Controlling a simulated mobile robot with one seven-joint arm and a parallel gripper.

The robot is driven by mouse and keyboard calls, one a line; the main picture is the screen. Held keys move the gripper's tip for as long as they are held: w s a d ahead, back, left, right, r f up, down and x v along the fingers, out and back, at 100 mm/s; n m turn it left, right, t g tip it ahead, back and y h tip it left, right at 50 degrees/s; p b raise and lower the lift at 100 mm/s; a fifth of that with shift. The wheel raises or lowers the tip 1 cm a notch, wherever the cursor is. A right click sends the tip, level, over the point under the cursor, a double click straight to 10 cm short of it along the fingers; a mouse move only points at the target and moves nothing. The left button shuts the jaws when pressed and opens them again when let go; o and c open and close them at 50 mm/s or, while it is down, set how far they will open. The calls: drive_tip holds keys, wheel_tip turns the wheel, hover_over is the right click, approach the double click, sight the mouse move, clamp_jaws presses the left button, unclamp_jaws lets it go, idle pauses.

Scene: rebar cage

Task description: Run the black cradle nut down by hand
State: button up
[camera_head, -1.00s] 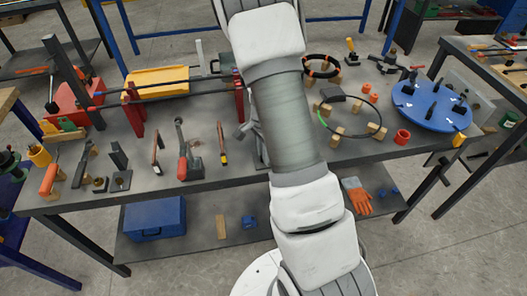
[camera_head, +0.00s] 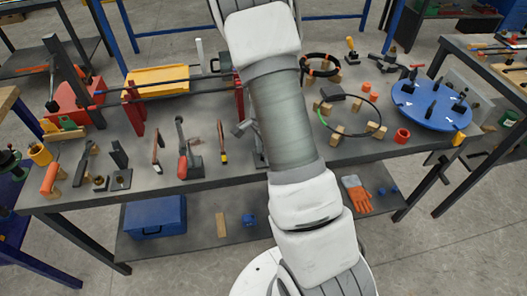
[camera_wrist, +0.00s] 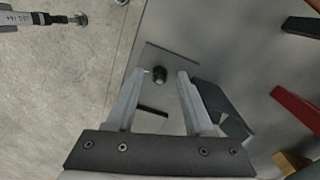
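A small black round nut (camera_wrist: 159,75) shows in the wrist view, on or just above a grey surface. My gripper (camera_wrist: 163,74) is open, with one pale finger on each side of the nut. The left fingertip looks closer to the nut than the right one, and I cannot tell whether either touches it. A dark grey block (camera_wrist: 222,108), perhaps part of the cradle, stands just right of the right finger. In the head view my arm hides the nut, and I cannot make out my gripper clearly.
The grey workbench (camera_head: 70,200) carries a red-handled tool (camera_head: 182,166), a yellow tray (camera_head: 157,81), a black ring on wooden blocks (camera_head: 372,112) and a blue round plate (camera_head: 431,103). In the wrist view, a red bar (camera_wrist: 297,108) lies at the right; open floor (camera_wrist: 55,90) shows at the left.

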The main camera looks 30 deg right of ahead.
drive_tip(key=shift+r, duration=0.1)
wheel_tip(320, 180, up, 17)
drive_tip(key=p, duration=0.2)
drive_tip(key=shift+r, duration=0.15)
idle(0.6)
drive_tip(key=s+a+r+n+t+y, duration=0.1)
drive_tip(key=s+a+r+n, duration=0.3)
drive_tip(key=r, duration=0.2)
drive_tip(key=s+a+r+n+t, duration=0.2)
drive_tip(key=s+a+r+n, duration=0.2)
drive_tip(key=r, duration=0.1)
drive_tip(key=s+a+r+n+t+h, duration=0.1)
drive_tip(key=s+a+r+n, duration=0.3)
drive_tip(key=s+n, duration=0.5)
drive_tip(key=shift+s+a+r+n+t, duration=0.35)
drive_tip(key=shift+s+r+n+t, duration=0.1)
drive_tip(key=shift+s+t, duration=0.45)
drive_tip(key=shift+a+f, duration=0.1)
idle(0.8)
